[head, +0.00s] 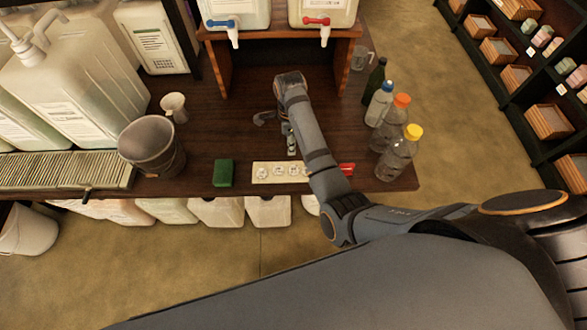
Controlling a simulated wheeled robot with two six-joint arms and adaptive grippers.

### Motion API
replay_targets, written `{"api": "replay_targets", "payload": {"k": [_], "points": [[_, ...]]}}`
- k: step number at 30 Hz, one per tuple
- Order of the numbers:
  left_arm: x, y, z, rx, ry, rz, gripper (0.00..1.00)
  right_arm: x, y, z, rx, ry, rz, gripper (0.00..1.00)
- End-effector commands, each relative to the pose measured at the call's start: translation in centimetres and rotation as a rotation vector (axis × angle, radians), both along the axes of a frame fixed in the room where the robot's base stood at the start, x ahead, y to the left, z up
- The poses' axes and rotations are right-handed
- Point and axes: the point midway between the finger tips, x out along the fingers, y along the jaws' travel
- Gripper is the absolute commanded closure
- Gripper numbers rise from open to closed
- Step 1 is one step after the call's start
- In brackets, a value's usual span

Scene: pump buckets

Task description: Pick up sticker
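A pale strip with several round white stickers (263,173) lies flat near the front edge of the dark wooden table (205,145). My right forearm crosses over its right end and hides part of it. My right gripper (277,122) is beyond the strip, toward the table's middle, apart from the stickers. The wrist and forearm cover much of it, so its fingers are hard to make out. A small grey-metallic item (292,146) shows beside the arm; I cannot tell whether the gripper touches it. My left gripper is not in view.
A green sponge (223,173) and a grey bucket (151,145) are left of the strip. A red item (347,169) and bottles, one yellow-capped (398,157), stand right.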

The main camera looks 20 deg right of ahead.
Motion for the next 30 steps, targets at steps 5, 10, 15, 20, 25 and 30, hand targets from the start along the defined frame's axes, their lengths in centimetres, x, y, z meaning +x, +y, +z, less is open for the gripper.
{"api": "replay_targets", "payload": {"k": [5,10,15,20,25,30], "points": [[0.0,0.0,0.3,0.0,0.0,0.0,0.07,-0.2,-0.1,-2.2,-0.001,0.002,0.001,0.71],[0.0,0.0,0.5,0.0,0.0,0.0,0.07,-0.3,-0.1,-4.7,0.0,0.0,0.002,0.71],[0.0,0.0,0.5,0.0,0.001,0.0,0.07,-0.4,-0.1,-5.4,0.001,-0.002,0.002,0.71],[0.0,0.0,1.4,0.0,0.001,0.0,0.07,-1.0,-0.6,-7.2,-0.002,0.003,0.002,0.71],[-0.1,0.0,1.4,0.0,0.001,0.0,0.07,-1.2,-0.7,-9.9,0.0,-0.001,0.002,0.71],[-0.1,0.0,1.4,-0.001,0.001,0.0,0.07,-1.2,-0.7,-10.5,0.0,-0.003,0.002,0.71]]}}
